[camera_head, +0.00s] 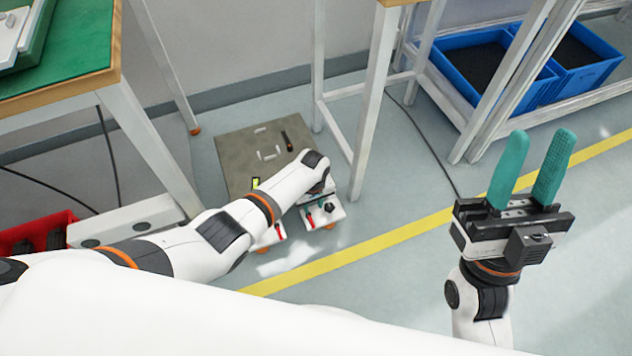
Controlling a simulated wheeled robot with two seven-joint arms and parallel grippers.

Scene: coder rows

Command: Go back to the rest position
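My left arm (225,232) comes in from the left and reaches to the middle of the view. Its wrist (315,165) is bent downward there, and the gripper fingers are hidden beneath it, so I cannot see whether they hold anything. My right gripper (527,170) is raised at the right with its two teal fingers pointing up. The fingers are apart with nothing between them, and the gripper is over the open floor, clear of other things.
A green-topped table (75,45) stands upper left, its white leg near my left arm. Another table leg (375,95) stands behind the wrist. Blue bins (590,72) sit on a low rack upper right. A red bin (35,228) is at left. Floor by the yellow line (400,233) is free.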

